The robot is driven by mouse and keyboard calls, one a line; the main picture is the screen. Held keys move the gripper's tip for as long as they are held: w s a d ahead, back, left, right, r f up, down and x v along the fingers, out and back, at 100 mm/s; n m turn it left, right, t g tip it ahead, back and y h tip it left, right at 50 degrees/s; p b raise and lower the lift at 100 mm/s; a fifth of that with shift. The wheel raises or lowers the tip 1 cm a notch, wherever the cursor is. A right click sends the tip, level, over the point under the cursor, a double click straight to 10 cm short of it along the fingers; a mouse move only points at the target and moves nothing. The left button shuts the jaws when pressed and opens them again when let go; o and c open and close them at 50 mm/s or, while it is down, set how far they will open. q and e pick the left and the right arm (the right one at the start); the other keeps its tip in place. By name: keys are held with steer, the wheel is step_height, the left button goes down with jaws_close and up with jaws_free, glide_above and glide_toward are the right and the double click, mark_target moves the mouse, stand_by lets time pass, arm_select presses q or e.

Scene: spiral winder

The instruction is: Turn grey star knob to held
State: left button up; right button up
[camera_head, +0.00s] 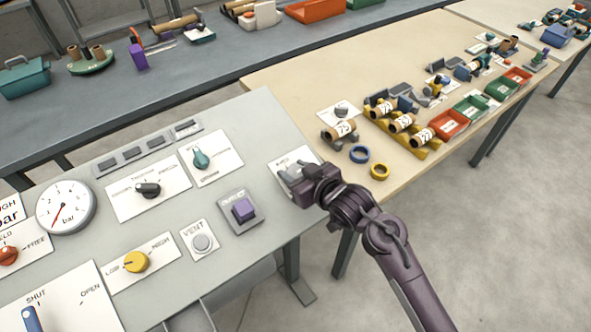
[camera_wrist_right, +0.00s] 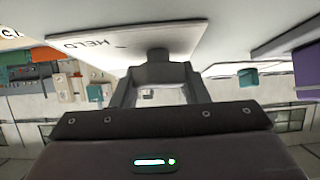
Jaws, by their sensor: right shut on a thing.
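The grey star knob (camera_head: 291,173) sits on a white label plate (camera_head: 283,161) at the right edge of the sloping grey panel. My right gripper (camera_head: 303,186) reaches in from the lower right and is shut on the knob, hiding much of it. In the right wrist view, the knob (camera_wrist_right: 158,56) shows between the two fingers of my right gripper (camera_wrist_right: 160,74). The word HELD is readable on the plate (camera_wrist_right: 125,42) there, upside down. The knob's pointing direction is hidden by the fingers. My left gripper is not in view.
A teal knob (camera_head: 200,159) is farther left.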

steer(key=m+h, duration=0.1)
steer(key=m, duration=0.1)
steer(key=m+t+h+p, duration=0.1)
steer(key=h, duration=0.1)
steer(key=shift+r+m+t, duration=0.15)
steer(key=shift+m+t, duration=0.15)
steer(key=shift+m, duration=0.1)
steer(key=shift+m+t+h+p, duration=0.3)
steer(key=shift+m+h+p, duration=0.85)
steer(key=shift+m, duration=0.45)
steer(key=shift+d, duration=0.1)
steer(key=shift+h, duration=0.35)
steer(key=o, duration=1)
steer(key=shift+c, duration=0.2)
steer(key=b+v, duration=0.1)
steer(key=v, duration=0.6)
steer(key=shift+s+d, duration=0.1)
steer(key=shift+s, duration=0.25)
